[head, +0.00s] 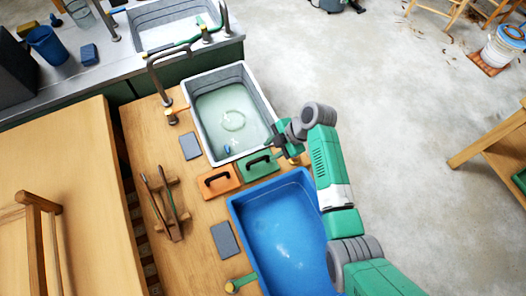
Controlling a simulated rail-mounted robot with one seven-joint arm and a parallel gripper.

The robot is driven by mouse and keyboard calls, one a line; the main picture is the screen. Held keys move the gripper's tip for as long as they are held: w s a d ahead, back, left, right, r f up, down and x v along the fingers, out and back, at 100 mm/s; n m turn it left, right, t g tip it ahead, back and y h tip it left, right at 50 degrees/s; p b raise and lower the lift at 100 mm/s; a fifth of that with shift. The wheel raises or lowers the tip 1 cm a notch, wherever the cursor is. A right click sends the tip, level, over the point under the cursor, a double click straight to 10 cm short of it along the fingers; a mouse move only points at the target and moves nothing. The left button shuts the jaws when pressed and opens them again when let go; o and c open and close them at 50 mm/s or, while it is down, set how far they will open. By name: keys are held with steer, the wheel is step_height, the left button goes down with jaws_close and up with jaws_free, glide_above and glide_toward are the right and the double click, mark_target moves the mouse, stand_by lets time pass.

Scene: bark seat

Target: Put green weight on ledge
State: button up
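The green weight (259,166) is a flat green block with a black handle. It sits on the wooden counter (196,220), between the grey sink and the blue basin, just right of an orange weight (218,181) of the same shape. My gripper (273,146) is just above and to the right of the green weight in the picture, near the grey sink's lower right corner. Its fingers are small and dark, and I cannot tell whether they are open or touch the handle. I cannot tell which surface is the ledge.
The grey sink (206,152) holds water and a small blue item. The blue basin (237,218) lies below the weights. Grey pads (190,146) and a wooden rack with tongs (174,231) are on the left. Metal taps (162,92) stand along the counter.

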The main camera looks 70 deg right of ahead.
steer(key=shift+v, duration=1.15)
